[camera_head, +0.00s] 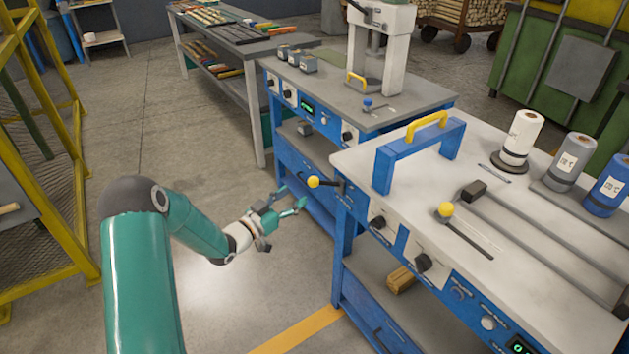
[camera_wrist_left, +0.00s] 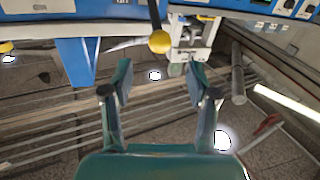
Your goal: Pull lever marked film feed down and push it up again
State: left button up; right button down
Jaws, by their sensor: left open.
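A lever with a yellow ball knob (camera_head: 314,182) sticks out from the left end of the blue bench with the pale top. I cannot read its marking. My left gripper (camera_head: 292,200) is open and empty, just left of and below this knob, apart from it. In the left wrist view the knob (camera_wrist_left: 159,41) hangs on its dark rod beyond the gap between the open fingers (camera_wrist_left: 158,75), near the middle. A second yellow-knobbed lever (camera_head: 445,209) stands in a slot on the bench top. My right gripper is not in view.
The bench top (camera_head: 390,158) carries a blue frame with a yellow handle (camera_head: 427,126) and several rolls, including a white one (camera_head: 522,136). Another blue bench (camera_head: 400,112) stands behind. A yellow rack (camera_head: 75,200) is at the left. Open floor lies around my left arm.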

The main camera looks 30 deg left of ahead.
aim_at(313, 182)
pick_arm(q)
jog(key=w, duration=0.6)
jog(key=w+d+p, duration=0.1)
jog(key=w, duration=0.2)
jog(key=shift+d, duration=0.1)
grip_shut()
